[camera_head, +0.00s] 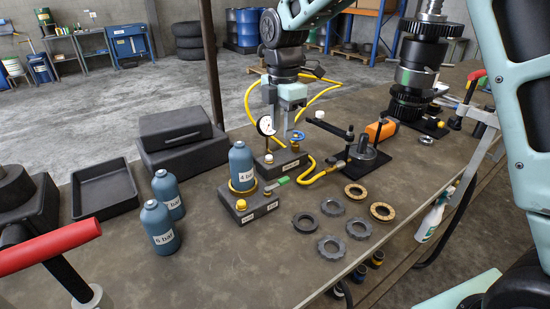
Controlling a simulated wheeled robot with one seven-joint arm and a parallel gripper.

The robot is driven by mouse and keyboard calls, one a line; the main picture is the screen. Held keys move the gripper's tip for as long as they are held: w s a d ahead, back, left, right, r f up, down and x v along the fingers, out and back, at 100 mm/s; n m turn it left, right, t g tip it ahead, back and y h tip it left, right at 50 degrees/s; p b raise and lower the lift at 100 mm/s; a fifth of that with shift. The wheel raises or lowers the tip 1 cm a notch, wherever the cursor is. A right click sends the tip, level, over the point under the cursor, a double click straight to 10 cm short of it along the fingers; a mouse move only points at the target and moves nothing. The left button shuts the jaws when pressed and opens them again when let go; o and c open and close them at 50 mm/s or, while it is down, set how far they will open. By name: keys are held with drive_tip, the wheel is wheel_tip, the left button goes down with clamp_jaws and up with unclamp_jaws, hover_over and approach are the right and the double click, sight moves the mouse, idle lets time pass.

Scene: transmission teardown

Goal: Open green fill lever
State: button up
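The green lever (279,182) sticks out from the right side of a dark block (250,206) on the workbench. A blue bottle labelled "4 bar" (242,167) stands upright in the yellow ring of this block. Small labels on the block's front are too small to read surely. The block also carries a yellow knob (241,205) and a white-topped button. My gripper (282,124) points down above and behind the lever, near a pressure gauge (266,126) and a blue valve wheel (297,136). Its fingers look apart with nothing between them. It is not touching the lever.
Two more blue bottles (161,226) stand left of the block. A yellow hose (325,172) runs to a black clamp fixture (364,155) at right. Several gear rings (331,247) lie in front. A red-handled lever (50,247) rises at near left. A black tray (104,188) sits farther left.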

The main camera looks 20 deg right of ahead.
sight(282, 180)
drive_tip(key=shift+n, duration=0.3)
drive_tip(key=f+p, duration=0.1)
drive_tip(key=f, duration=0.4)
drive_tip(key=w+f+p, duration=0.1)
drive_tip(key=f+p, duration=0.1)
drive_tip(key=f, duration=0.4)
drive_tip(key=w+d+f+p, duration=0.1)
drive_tip(key=f+p, duration=0.1)
drive_tip(key=f, duration=0.4)
drive_tip(key=shift+f, duration=0.15)
clamp_jaws()
